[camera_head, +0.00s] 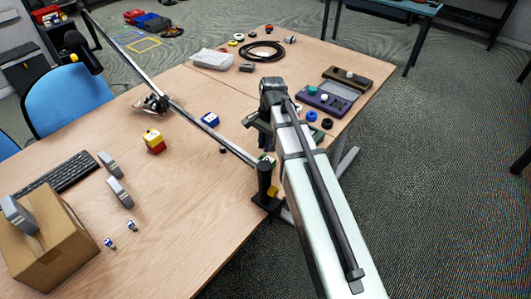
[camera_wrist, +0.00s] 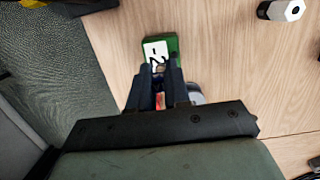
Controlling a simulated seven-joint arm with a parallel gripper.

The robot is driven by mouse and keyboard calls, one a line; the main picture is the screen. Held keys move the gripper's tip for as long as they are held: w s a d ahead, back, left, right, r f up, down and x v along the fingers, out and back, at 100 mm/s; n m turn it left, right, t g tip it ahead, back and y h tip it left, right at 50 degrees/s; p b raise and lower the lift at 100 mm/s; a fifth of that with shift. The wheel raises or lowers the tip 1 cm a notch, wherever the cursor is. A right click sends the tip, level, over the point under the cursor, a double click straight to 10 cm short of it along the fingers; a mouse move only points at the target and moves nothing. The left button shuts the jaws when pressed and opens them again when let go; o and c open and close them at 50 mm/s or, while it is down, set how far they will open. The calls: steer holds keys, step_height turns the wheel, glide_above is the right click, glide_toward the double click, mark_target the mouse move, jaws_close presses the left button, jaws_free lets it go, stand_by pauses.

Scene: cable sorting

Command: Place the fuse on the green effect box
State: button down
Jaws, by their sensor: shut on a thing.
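The green effect box (camera_wrist: 158,47), with a white top bearing black marks, lies on the wooden table just beyond my fingertips in the wrist view. In the head view a small green and white part of it (camera_head: 267,158) shows beside the black clamp post. My gripper (camera_wrist: 168,78) points down at the table close to the box. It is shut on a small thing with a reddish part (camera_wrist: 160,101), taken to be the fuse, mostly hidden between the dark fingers. I cannot tell whether it touches the box. In the head view my gripper (camera_head: 260,140) is partly hidden by my arm.
A black clamp post (camera_head: 264,182) with a long boom stands close to my gripper. A blue box (camera_head: 210,119) and a red and yellow block (camera_head: 153,141) lie to the left. Purple (camera_head: 325,101) and brown (camera_head: 347,77) boxes lie at the right edge. The table between is mostly clear.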

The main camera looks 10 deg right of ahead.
steer(key=shift+f, duration=2.35)
steer(key=shift+f, duration=0.1)
steer(key=c, duration=1.1)
jaws_free()
step_height(320, 180, up, 12)
steer(key=w+d, duration=0.1)
steer(key=shift+w+d, duration=0.15)
